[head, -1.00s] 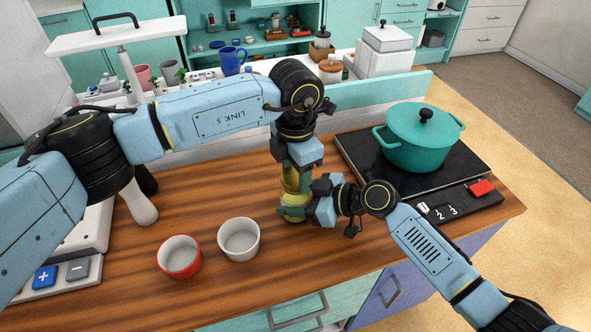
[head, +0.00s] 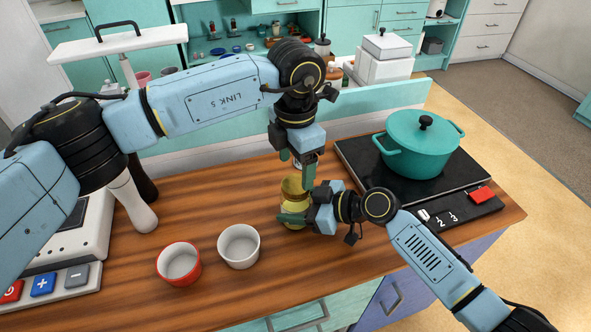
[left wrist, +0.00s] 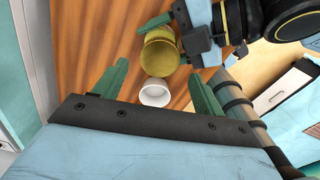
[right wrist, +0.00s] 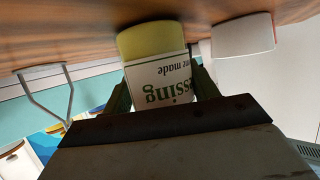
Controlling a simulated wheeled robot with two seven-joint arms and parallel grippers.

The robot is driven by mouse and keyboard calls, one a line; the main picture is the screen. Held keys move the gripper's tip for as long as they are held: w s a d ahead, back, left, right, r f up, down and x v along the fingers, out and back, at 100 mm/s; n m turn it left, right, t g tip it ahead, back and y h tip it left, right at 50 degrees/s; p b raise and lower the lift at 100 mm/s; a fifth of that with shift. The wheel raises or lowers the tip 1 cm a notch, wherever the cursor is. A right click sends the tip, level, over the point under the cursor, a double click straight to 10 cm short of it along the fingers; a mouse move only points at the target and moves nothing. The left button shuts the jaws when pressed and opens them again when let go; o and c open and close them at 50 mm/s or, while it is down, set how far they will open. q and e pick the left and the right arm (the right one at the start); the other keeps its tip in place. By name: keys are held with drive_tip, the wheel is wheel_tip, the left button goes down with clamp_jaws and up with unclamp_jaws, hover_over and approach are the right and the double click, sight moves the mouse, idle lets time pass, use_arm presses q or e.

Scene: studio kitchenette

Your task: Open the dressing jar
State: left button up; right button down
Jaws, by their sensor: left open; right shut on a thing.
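My right gripper (head: 303,207) is shut around the jar's body from the right. The right wrist view shows the jar's white label (right wrist: 160,78) upside down between the fingers. I cannot tell whether the lid is loose.
A red cup (head: 179,263) and a white cup (head: 239,246) stand left of the jar. A teal pot (head: 420,145) sits on the black hob (head: 357,158) at the right. A white scale-like device (head: 70,235) is at the left.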

sight(296, 184)
use_arm(q)
drive_tip(key=m, duration=0.2)
drive_tip(key=r+m, duration=0.1)
drive_tip(key=m, duration=0.3)
drive_tip(key=r+m, duration=0.1)
drive_tip(key=m, duration=0.4)
drive_tip(key=shift+r, duration=0.3)
drive_tip(key=m, duration=0.4)
drive_tip(key=shift+r+m, duration=0.3)
drive_tip(key=shift+r, duration=0.1)
drive_tip(key=shift+f, duration=3.95)
